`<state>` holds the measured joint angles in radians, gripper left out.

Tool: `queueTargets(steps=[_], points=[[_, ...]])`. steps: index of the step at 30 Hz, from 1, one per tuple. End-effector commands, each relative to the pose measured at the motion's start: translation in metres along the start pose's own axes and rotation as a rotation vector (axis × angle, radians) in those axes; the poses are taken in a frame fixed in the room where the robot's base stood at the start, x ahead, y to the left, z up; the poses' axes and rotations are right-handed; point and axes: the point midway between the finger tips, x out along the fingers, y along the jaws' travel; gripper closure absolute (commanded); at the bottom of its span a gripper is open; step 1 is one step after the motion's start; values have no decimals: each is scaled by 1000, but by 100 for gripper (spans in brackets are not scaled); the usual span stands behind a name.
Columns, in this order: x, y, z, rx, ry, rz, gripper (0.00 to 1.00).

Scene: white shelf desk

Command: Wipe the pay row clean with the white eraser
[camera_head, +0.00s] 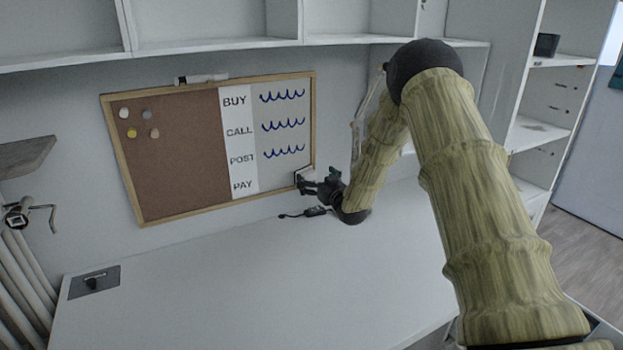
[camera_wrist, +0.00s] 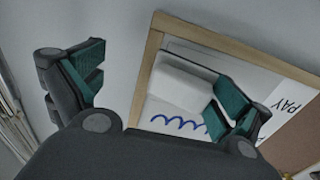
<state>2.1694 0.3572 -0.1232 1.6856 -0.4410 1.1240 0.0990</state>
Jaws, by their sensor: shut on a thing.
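The whiteboard half (camera_head: 266,165) of a wood-framed board has printed rows BUY, CALL, POST and PAY. Blue wavy marks (camera_head: 284,124) show in the upper three rows. The pay row, beside the PAY label (camera_head: 242,185), shows no clear mark in the head view; my gripper and the eraser cover its right end. My gripper (camera_head: 308,182) is at the board's lower right corner, shut on the white eraser (camera_head: 304,173). In the wrist view the eraser (camera_wrist: 178,84) lies against the board by the right finger, near the PAY label (camera_wrist: 288,105) and a blue wave.
A cork half (camera_head: 175,165) with several pins is on the left. A marker (camera_head: 203,78) sits on the board's top edge. A dark thin object (camera_head: 305,212) lies on the desk below my gripper. The white desk (camera_head: 230,285) is mostly clear in front.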

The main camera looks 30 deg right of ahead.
Motion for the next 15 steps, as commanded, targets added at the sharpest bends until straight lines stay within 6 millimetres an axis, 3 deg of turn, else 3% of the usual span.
queueTargets(steps=[1, 7, 15], points=[[2, 9, -6, -1, 11, 16, 38], [2, -5, -6, -2, 12, 13, 46], [2, -24, -6, -1, 12, 12, 81]])
